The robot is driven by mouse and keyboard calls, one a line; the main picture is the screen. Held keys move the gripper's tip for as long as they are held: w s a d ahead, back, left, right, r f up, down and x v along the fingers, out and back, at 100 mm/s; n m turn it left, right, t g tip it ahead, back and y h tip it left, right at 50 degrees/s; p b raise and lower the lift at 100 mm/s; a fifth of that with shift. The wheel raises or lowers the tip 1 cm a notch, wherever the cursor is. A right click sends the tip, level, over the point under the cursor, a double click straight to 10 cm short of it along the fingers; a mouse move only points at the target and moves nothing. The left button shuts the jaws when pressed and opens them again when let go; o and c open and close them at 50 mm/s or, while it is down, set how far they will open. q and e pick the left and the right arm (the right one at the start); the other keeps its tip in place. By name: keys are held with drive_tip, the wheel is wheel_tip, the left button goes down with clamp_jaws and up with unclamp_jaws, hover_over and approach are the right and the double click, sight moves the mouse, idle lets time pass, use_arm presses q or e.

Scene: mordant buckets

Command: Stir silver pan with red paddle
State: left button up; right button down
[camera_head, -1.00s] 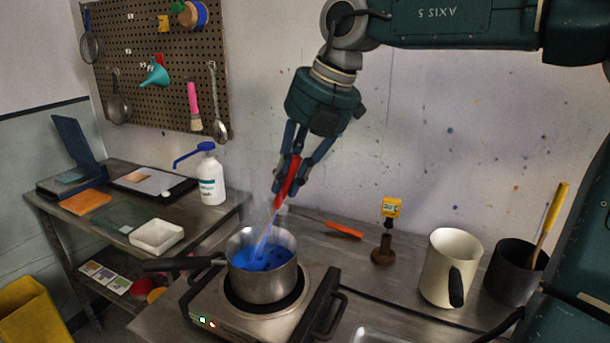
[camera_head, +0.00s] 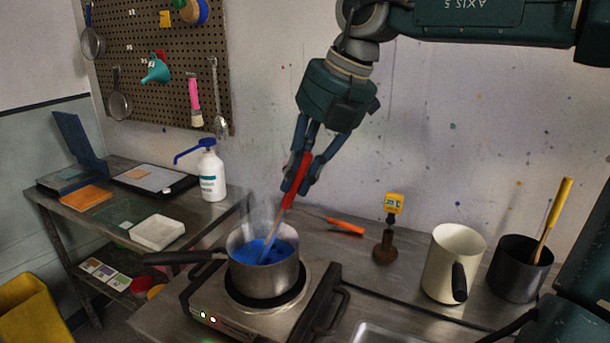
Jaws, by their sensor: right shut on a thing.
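The silver pan (camera_head: 268,281) sits on the hot plate (camera_head: 240,318) with its dark handle pointing left. It holds blue liquid, and faint steam rises from it. My right gripper (camera_head: 299,188) is above the pan, shut on the red handle of the paddle (camera_head: 294,180). The paddle leans, with its top to the right, and its blue-stained lower end is in the liquid. The paddle's tip is hidden under the liquid. My left gripper is not in view.
An orange-handled tool (camera_head: 346,226) lies behind the hot plate. A yellow gauge (camera_head: 393,203) on a brown stand, a cream jug (camera_head: 452,263) and a dark pot (camera_head: 516,270) with a yellow-handled tool stand to the right. A white pump bottle (camera_head: 211,176) stands on the left table.

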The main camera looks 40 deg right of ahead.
drive_tip(key=shift+s+d, duration=0.1)
drive_tip(key=shift+s, duration=0.05)
drive_tip(key=shift+s+r+p, duration=0.15)
drive_tip(key=shift+r+p, duration=0.5)
drive_tip(key=shift+r, duration=0.25)
drive_tip(key=shift+p+v, duration=2.6)
drive_tip(key=shift+v, duration=1.6)
drive_tip(key=shift+s+d, duration=0.1)
wheel_tip(320, 180, up, 11)
drive_tip(key=p, duration=0.9)
drive_tip(key=shift+f, duration=0.15)
